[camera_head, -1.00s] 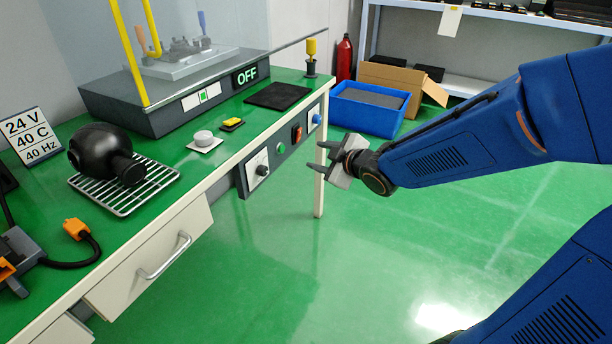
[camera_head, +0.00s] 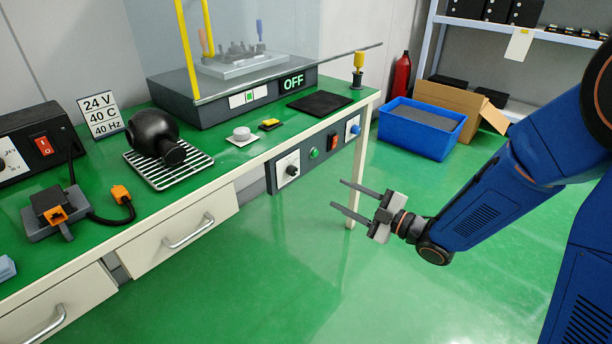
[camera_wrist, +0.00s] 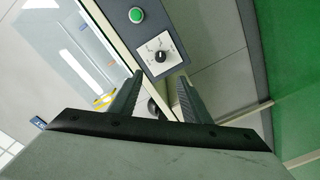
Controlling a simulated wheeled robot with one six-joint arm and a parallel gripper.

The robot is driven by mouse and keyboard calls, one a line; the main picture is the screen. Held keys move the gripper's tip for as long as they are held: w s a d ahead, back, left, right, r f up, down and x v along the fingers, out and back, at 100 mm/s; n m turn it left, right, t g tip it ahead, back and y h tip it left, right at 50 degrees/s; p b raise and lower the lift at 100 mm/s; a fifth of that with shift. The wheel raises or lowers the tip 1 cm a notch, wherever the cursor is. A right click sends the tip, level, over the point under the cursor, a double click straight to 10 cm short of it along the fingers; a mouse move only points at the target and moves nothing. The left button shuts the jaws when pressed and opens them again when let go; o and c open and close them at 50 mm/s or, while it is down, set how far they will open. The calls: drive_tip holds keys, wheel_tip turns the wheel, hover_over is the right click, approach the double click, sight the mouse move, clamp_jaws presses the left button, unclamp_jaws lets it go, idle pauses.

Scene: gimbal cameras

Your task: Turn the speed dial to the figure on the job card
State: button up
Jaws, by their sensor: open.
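The job card (camera_head: 101,113) stands at the back left of the bench and reads 24 V, 40 C, 40 Hz. A black dial knob (camera_head: 291,171) sits on a white scale plate on the grey panel under the bench's front edge. In the wrist view the dial (camera_wrist: 160,57) shows beyond my fingertips; its figures are too small to read. My gripper (camera_head: 337,193) is open and empty, in front of the panel, to the right of and below the dial. In the wrist view my gripper (camera_wrist: 160,77) has its fingers spread either side below the dial, apart from it.
The panel also bears a green button (camera_head: 314,154), a red rocker switch (camera_head: 333,141) and a blue knob (camera_head: 355,129). An OFF display (camera_head: 293,82) fronts the grey machine. A drawer handle (camera_head: 189,232) juts out left. The floor before the panel is clear.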

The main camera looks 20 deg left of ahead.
sight(295, 172)
drive_tip(key=x, duration=1.6)
drive_tip(key=shift+a, duration=0.15)
drive_tip(key=shift+c, duration=0.3)
drive_tip(key=shift+f, duration=0.1)
drive_tip(key=c, duration=1)
